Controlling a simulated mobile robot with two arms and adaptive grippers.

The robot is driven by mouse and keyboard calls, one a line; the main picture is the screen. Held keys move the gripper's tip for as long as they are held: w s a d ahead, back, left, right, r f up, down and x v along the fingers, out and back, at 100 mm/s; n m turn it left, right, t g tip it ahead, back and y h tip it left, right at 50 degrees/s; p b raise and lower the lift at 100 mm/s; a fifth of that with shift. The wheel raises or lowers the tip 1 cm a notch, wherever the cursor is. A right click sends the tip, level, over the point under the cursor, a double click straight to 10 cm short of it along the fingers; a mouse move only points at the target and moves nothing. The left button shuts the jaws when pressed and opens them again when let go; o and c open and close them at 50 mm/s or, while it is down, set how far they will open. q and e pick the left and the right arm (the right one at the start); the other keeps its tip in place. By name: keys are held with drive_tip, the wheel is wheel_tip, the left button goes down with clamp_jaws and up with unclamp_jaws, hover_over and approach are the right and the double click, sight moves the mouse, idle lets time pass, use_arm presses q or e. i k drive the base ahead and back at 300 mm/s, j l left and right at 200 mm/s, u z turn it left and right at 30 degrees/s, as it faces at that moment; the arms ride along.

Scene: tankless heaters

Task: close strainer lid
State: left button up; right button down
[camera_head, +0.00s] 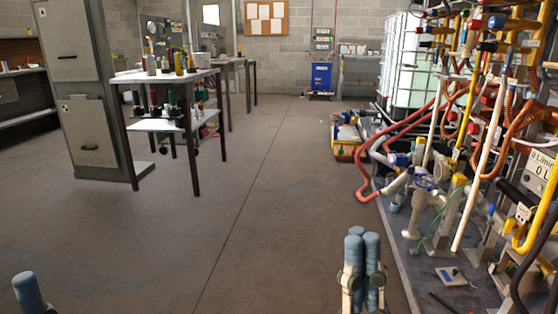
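I cannot surely pick out the strainer or its lid among the crowded pipework at right. A pale angled pipe fitting (396,184) stands low there, near blue parts and a red hose, but I cannot tell whether it is the strainer. My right gripper (362,262) shows at the bottom edge as upright grey parts with blue-grey rounded ends close together. It is apart from the pipework, with nothing visibly held. Its opening is unclear. On my left side, only one blue-grey rounded end (28,292) shows at the bottom left corner; the rest is out of frame.
A yellow toolbox (345,150) stands on the floor. A workbench (165,76) and grey cabinet (95,145) stand left. The middle floor is clear.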

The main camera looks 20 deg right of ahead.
sight(446, 171)
drive_tip(key=i+l+z, duration=0.2)
drive_tip(key=i+z, duration=0.2)
drive_tip(key=i, duration=0.4)
drive_tip(key=i+j+z, duration=0.1)
drive_tip(key=i+z, duration=0.3)
drive_tip(key=i, duration=0.4)
drive_tip(key=i+z, duration=0.5)
drive_tip(key=i+j+z, duration=0.2)
drive_tip(key=i+z, duration=0.25)
drive_tip(key=i, duration=0.25)
drive_tip(key=i+l+z, duration=0.1)
drive_tip(key=i+z, duration=0.15)
drive_tip(key=i+l+z, duration=0.1)
drive_tip(key=i+z, duration=0.2)
